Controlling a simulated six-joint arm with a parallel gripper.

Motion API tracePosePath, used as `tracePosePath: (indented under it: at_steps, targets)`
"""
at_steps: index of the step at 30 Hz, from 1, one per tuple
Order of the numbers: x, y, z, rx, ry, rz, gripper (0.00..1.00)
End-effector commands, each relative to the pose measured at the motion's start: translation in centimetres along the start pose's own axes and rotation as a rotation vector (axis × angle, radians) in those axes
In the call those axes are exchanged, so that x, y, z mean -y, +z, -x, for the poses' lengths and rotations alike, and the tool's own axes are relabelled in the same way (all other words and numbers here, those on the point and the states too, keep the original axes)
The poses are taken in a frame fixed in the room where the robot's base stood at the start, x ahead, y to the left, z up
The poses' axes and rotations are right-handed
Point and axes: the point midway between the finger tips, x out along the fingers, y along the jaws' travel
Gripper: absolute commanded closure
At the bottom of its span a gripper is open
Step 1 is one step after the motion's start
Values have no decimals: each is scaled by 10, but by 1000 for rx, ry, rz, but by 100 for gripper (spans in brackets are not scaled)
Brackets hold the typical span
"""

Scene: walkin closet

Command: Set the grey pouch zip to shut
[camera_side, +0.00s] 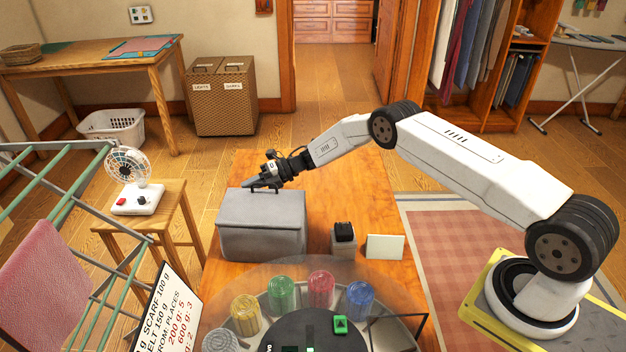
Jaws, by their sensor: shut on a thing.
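The grey pouch (262,232) stands on the wooden table, a box-like shape with a flat top. My gripper (252,187) is at the top of the pouch, near its back left part, with the fingers pointing left and down. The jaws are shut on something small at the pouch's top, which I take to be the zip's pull. The fingers hide the pull, and I cannot tell how far the zip is open or shut.
A small dark-topped box (343,238) and a pale card (384,247) stand right of the pouch. Several coloured jars, one of them red (321,289), stand in front on a round stand. A small fan (130,170) is on a stool at left. The table behind the pouch is clear.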

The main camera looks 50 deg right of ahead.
Motion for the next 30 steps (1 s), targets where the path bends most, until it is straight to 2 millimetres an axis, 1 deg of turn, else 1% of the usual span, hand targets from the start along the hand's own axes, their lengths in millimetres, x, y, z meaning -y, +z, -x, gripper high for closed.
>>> tracePosePath:
  at_steps: [8, 21, 27, 30]
  targets:
    - [6, -14, 33, 3, 0, 0, 100]
    - [19, -41, 93, 3, 1, 0, 100]
    - [23, -49, 110, 3, 1, 2, 100]
    - [24, -51, 113, 2, 1, 3, 100]
